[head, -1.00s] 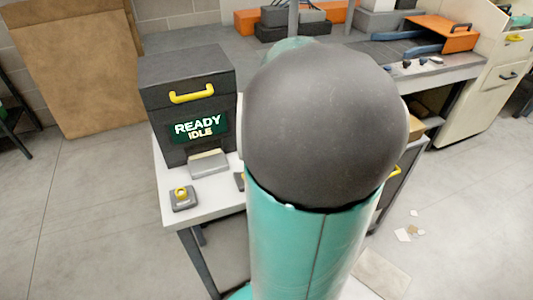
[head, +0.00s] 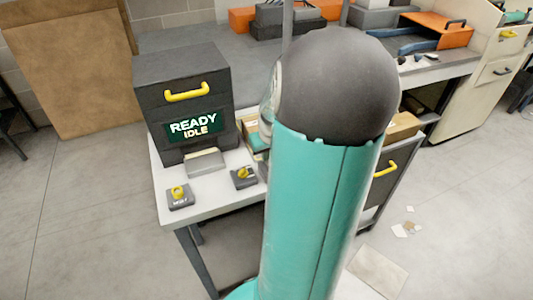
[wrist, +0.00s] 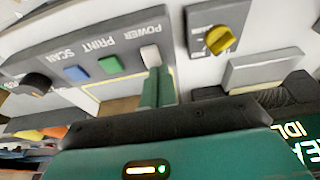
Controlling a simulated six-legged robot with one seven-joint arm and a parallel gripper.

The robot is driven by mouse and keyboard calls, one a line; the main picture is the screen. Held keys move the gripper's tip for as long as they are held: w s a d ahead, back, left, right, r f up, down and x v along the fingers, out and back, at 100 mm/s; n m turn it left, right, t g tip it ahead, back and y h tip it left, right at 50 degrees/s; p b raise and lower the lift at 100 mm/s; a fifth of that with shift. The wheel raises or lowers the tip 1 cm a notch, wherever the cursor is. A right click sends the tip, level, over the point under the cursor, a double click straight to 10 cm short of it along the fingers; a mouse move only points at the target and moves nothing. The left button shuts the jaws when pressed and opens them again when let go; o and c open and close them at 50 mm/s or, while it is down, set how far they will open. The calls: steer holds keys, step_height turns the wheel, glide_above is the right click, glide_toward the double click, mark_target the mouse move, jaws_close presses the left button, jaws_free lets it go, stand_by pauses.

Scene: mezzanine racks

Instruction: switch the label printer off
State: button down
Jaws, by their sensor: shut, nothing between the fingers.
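The label printer (head: 185,100) is a dark box with a yellow handle and a green display reading READY IDLE (head: 193,126). It stands on the white table, left of my arm in the head view. The wrist view shows, upside down, a grey panel (wrist: 120,45) with a white button (wrist: 150,55) labelled POWER, a green PRINT button (wrist: 111,66) and a blue SCAN button (wrist: 76,73). My gripper (wrist: 152,73) is shut and empty, its tips right at the white button. I cannot tell whether they touch. My arm hides this panel in the head view.
Two small grey boxes with yellow knobs stand on the table: one at the front corner (head: 180,196), one nearer my arm (head: 244,178). The latter's likely match shows beside the panel (wrist: 215,40). A dark bench (head: 200,32) runs behind.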

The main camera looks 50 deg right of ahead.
steer(key=shift+w+f, duration=0.15)
steer(key=shift+s, duration=0.2)
steer(key=shift+s+a, duration=0.4)
steer(key=shift+s, duration=0.2)
steer(key=shift+w+r, duration=0.1)
steer(key=shift+r, duration=0.15)
